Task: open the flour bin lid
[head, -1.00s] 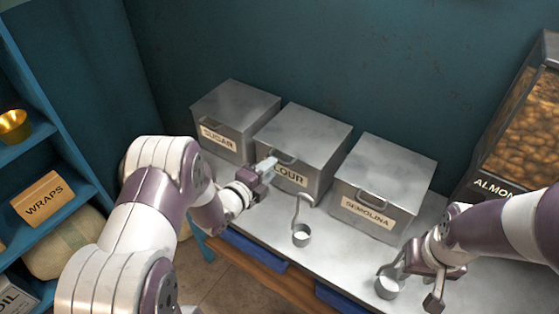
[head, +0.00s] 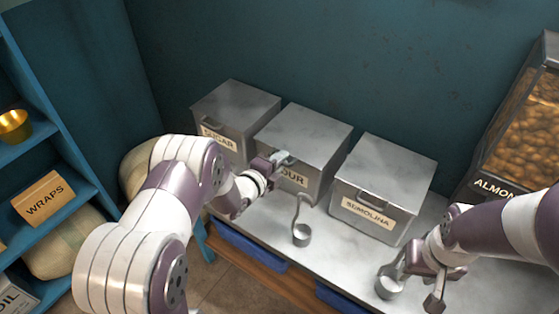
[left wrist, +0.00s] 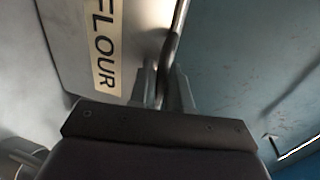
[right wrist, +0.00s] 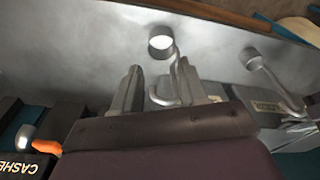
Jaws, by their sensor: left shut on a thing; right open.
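The flour bin (head: 305,140) is a grey metal box with a flat lid, standing between two similar bins. Its lid looks shut down on it. Its label (left wrist: 104,50) shows in the left wrist view. My left gripper (head: 284,158) is at the front edge of the lid, shut on the lid handle (left wrist: 176,38). In the head view the gripper covers the handle and part of the label. My right gripper (right wrist: 158,90) is open low over the counter's right part, with a metal scoop (right wrist: 160,42) at its fingers; I cannot tell whether they touch.
The sugar bin (head: 236,108) and semolina bin (head: 388,176) flank the flour bin. Another scoop (head: 301,234) stands in front on the counter (head: 340,255). An almond dispenser (head: 520,130) stands at the right. Blue shelves (head: 60,215) stand at the left.

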